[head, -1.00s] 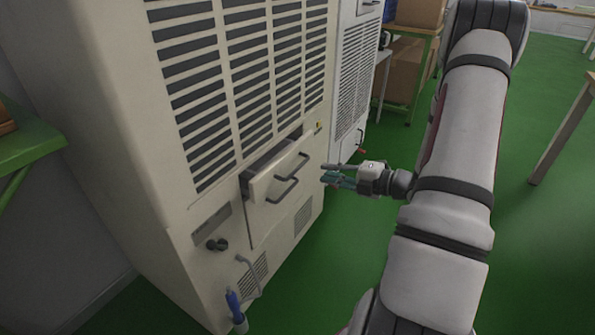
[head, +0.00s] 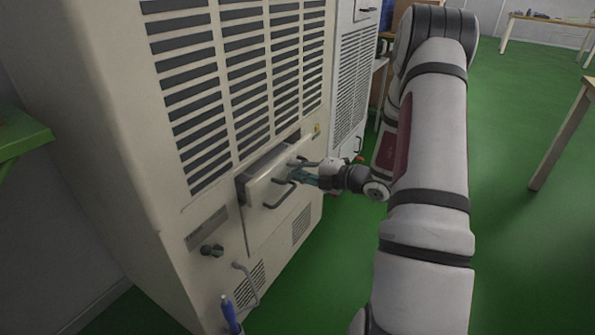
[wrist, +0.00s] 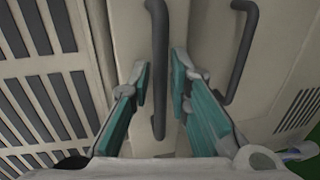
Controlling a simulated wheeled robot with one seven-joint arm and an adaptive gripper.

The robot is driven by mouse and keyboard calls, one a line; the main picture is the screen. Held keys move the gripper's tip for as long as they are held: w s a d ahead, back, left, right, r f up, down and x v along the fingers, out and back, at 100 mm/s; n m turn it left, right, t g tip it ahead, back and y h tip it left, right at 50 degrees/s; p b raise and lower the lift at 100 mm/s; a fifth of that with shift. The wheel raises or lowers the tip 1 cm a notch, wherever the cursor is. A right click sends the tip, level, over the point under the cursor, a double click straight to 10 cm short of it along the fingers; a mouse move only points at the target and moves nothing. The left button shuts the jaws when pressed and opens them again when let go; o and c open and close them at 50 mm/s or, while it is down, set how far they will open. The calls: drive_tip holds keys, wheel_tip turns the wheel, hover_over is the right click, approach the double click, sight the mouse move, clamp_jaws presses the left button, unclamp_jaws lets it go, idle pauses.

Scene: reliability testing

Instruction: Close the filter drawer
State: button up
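The filter drawer (head: 262,184) is in the front of a beige cabinet and stands out a little, with a dark gap along its top edge. A dark bar handle (wrist: 158,75) is on a pale front in the wrist view. A second handle (wrist: 240,50) is to its right, across a seam. My gripper (head: 303,175) is at the drawer's right part, close to the handles. In the wrist view its two teal-padded fingers (wrist: 158,88) are apart, with the first handle between them in the picture. I cannot tell whether they touch anything.
The cabinet (head: 150,190) has slatted vents above the drawer and a black knob (head: 211,250) and blue-handled tool (head: 230,313) below left. A second vented cabinet (head: 350,90) stands behind. A green shelf (head: 22,135) is at left.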

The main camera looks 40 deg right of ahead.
sight(285, 165)
clamp_jaws()
drive_tip(key=shift+r+p+x, duration=0.2)
drive_tip(key=shift+p+x, duration=0.15)
drive_tip(key=shift+x, duration=0.7)
drive_tip(key=shift+r+p+x, duration=0.25)
drive_tip(key=shift+p+x, duration=0.1)
drive_tip(key=shift+x, duration=0.7)
drive_tip(key=shift+a, duration=0.1)
drive_tip(key=shift+o, duration=0.6)
unclamp_jaws()
drive_tip(key=shift+w, duration=0.1)
drive_tip(key=v, duration=1.2)
